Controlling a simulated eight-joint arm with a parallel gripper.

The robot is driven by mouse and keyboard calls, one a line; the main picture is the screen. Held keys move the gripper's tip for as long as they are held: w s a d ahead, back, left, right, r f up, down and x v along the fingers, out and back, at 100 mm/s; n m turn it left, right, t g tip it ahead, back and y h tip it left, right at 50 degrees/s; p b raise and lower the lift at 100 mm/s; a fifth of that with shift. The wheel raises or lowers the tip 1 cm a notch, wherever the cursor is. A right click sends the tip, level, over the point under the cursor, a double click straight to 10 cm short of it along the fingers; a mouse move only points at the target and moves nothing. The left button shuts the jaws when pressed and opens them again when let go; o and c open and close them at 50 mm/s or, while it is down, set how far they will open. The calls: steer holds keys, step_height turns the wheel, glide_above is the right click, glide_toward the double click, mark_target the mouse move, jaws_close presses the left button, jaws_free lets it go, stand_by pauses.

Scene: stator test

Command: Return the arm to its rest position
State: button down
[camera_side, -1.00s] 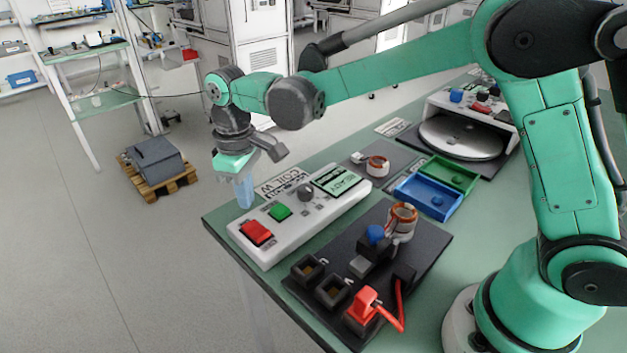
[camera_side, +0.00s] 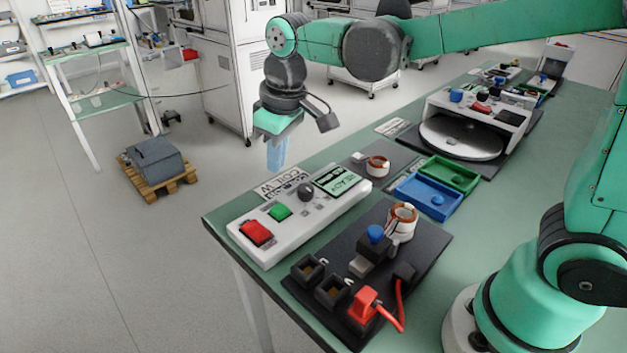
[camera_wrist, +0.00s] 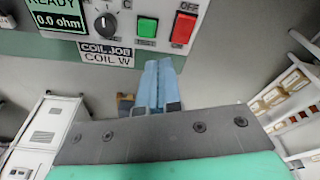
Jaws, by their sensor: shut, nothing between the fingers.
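My gripper (camera_side: 276,154) hangs from the green arm, above and behind the far left edge of the green bench (camera_side: 490,215). Its blue fingers are shut with nothing between them. In the wrist view the shut fingers (camera_wrist: 160,75) point toward the white tester, which reads READY and 0.0 ohm. The tester (camera_side: 300,217) has a red button, a green button and a knob, and the gripper is apart from it.
A black fixture board (camera_side: 420,262) with a copper-wound stator (camera_side: 402,220) and a red plug (camera_side: 363,305) lies at the front. Blue (camera_side: 428,198) and green (camera_side: 449,174) trays and a turntable unit (camera_side: 460,138) stand farther along.

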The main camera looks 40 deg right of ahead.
steer(key=s+d+m+t, duration=0.4)
steer(key=s+d+t, duration=0.1)
steer(key=s, duration=0.3)
steer(key=shift+s+d+f, duration=0.4)
steer(key=shift+d, duration=0.5)
